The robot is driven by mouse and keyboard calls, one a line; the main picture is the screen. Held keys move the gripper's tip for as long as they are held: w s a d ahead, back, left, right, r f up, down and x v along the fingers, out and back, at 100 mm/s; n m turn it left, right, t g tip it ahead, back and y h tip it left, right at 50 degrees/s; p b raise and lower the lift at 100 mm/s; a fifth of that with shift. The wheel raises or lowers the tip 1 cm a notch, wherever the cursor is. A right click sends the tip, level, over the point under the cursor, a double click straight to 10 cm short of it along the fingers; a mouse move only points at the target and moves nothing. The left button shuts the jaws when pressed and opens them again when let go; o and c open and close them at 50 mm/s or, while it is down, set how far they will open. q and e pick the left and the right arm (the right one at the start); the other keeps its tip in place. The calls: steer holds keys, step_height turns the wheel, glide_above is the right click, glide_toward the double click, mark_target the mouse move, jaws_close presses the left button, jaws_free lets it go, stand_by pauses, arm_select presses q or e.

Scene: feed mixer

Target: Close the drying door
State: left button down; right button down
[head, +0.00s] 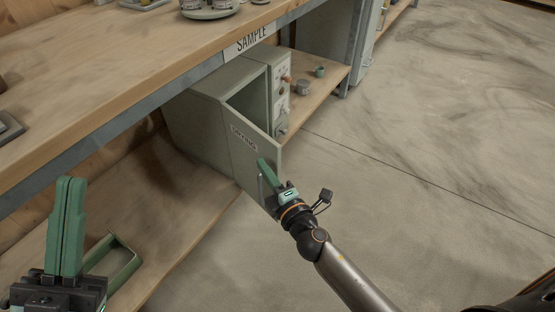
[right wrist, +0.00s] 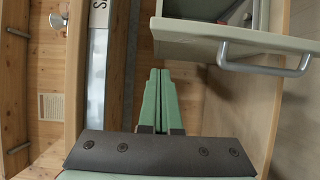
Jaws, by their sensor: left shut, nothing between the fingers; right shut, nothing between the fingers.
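The drying cabinet (head: 195,125) is a grey-green box on the shelf under the bench. Its door (head: 243,150), lettered on its outer face, stands open, and part of the dark interior shows. A bar handle (head: 261,188) is on the door; door (right wrist: 190,45) and handle (right wrist: 262,68) also show in the right wrist view. My right gripper (head: 262,164) is shut and empty, at the door's outer side close to the handle. Its fingers (right wrist: 158,75) lie beside the door in the wrist view; I cannot tell whether they touch it. My left gripper (head: 69,182) is shut and empty, away from the cabinet.
The bench top (head: 120,50) with its metal front edge and SAMPLE label (head: 247,40) overhangs the cabinet. A control box (head: 277,85) with knobs and small cups (head: 302,87) stand to its right. The concrete floor (head: 430,130) on the right is open.

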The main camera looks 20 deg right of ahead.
mark_target(279, 162)
steer(key=shift+w+d, duration=0.3)
steer(key=shift+d, duration=0.6)
steer(key=shift+w+d, duration=0.3)
steer(key=shift+d, duration=0.6)
steer(key=shift+d, duration=0.15)
